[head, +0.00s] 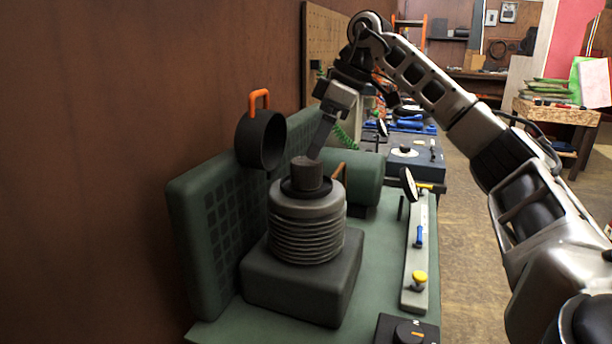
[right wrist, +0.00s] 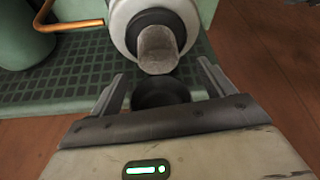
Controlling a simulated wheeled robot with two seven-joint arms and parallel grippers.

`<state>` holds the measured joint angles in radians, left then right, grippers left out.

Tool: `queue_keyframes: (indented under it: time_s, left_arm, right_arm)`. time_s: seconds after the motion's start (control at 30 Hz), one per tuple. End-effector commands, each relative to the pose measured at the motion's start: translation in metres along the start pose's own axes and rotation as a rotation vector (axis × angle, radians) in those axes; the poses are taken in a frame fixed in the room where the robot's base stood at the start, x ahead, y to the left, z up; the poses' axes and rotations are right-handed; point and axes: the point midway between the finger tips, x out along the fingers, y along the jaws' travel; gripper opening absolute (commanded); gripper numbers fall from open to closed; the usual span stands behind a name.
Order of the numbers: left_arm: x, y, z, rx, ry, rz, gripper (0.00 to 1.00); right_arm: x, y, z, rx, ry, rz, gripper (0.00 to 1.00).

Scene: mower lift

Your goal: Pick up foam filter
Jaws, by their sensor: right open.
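The foam filter (head: 307,174) is a dark grey cylinder standing upright on top of a ribbed grey engine cylinder (head: 306,225). In the right wrist view the filter (right wrist: 160,48) shows as a rough grey cylinder at the top centre, just beyond the fingertips. My right gripper (head: 320,146) is above and beside the filter in the head view. Its fingers (right wrist: 160,71) are spread, with the filter not held between them. My left gripper is out of view.
A black cup with an orange handle (head: 260,138) is by the upright green grid panel (head: 215,215), left of the filter. A copper-coloured pipe (right wrist: 60,25) is near the engine. A grey strip with knobs (head: 416,260) lies at the right.

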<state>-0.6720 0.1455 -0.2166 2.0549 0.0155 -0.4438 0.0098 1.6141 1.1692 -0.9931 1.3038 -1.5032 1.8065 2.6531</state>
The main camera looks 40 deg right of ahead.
Motion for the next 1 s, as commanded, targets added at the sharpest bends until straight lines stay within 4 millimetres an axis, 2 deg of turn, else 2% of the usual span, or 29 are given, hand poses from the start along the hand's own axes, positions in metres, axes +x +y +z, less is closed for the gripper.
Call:
queue_keyframes:
  time_s: [0.23,0.5,0.8,0.97,1.0]
  left_arm:
    - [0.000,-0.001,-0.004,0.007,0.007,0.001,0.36]
    - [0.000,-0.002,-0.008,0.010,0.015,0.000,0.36]
    - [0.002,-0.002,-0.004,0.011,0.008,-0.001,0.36]
    - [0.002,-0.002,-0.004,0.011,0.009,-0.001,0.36]
    - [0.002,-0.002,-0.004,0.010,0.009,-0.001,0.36]
  right_arm:
    - [0.018,0.000,0.000,0.000,-0.001,-0.002,0.81]
    - [0.056,0.002,-0.001,-0.001,-0.001,-0.001,0.81]
    - [0.061,0.002,-0.002,-0.001,0.001,0.000,0.81]
    - [0.061,0.002,-0.002,-0.001,0.001,0.000,0.37]
    - [0.061,0.002,-0.002,-0.001,0.001,0.000,0.34]
